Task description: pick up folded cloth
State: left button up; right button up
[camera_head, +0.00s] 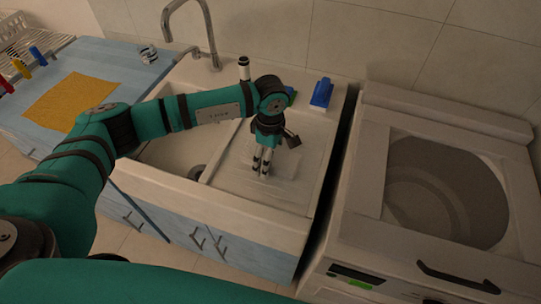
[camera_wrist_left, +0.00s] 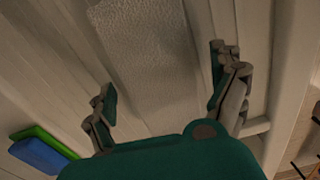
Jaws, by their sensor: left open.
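A pale, textured, flat piece that looks like the folded cloth (camera_wrist_left: 145,50) lies on the ribbed drainboard between and beyond my fingers in the left wrist view. In the head view a pale flat patch (camera_head: 285,163) shows there, low in contrast against the board. My left gripper (camera_head: 262,167) points down over the drainboard, close to this patch. Its fingers (camera_wrist_left: 164,88) are spread wide with nothing between them, and whether they touch the board is unclear. My right gripper is not in view.
The sink basin (camera_head: 168,158) lies left of the drainboard, with a tall faucet (camera_head: 211,35) behind. A blue item (camera_head: 321,93) stands at the back edge. A yellow cloth (camera_head: 70,101) lies on the blue counter. A washing machine (camera_head: 365,230) stands at right.

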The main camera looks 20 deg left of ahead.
pick_arm(q)
jog(key=c, duration=1.3)
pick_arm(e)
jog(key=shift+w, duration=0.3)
pick_arm(q)
jog(key=shift+r, duration=0.1)
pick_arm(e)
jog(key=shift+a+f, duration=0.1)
